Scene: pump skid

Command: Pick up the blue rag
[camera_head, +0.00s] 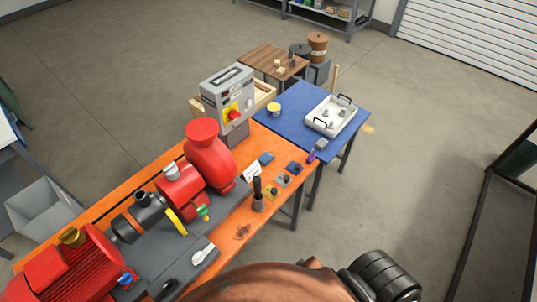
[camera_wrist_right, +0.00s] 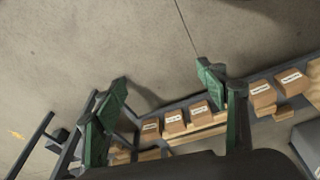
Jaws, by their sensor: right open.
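A small crumpled blue cloth (camera_head: 266,158), which looks like the blue rag, lies on the orange bench (camera_head: 225,250) in the head view. It is beside a white paper (camera_head: 252,172), near the foot of the red pump (camera_head: 210,165). No gripper is near it in the head view. My right gripper (camera_wrist_right: 162,75) shows only in the right wrist view, with its two green fingers wide apart and nothing between them. The rag is not seen in that view. My left gripper is not in view.
A grey control box (camera_head: 228,100) rises behind. A blue table (camera_head: 290,120) holds a white tray (camera_head: 322,130). The wrist view shows shelved cardboard boxes (camera_wrist_right: 174,122).

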